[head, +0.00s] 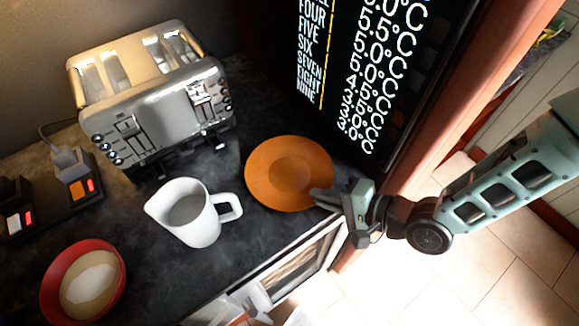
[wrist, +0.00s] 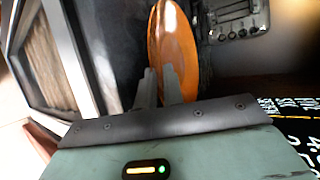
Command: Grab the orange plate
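The orange plate (head: 280,165) is round with a shallow darker centre. In the head view it lies on the dark counter between the white jug and the dark display panel. My gripper (head: 318,198) reaches in from the right, its fingertips at the plate's lower right rim. In the wrist view the plate (wrist: 178,45) is seen nearly edge-on beyond my gripper's fingertips (wrist: 160,70). The fingers are close together with a narrow gap, and the rim appears to run between them. I cannot tell whether they press on it.
A white jug (head: 194,222) stands left of the plate, with a toaster (head: 165,115) behind it. A red bowl (head: 55,268) is at the lower left. The display panel (head: 345,70) rises behind the plate. An appliance front (head: 300,262) lies below the counter edge.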

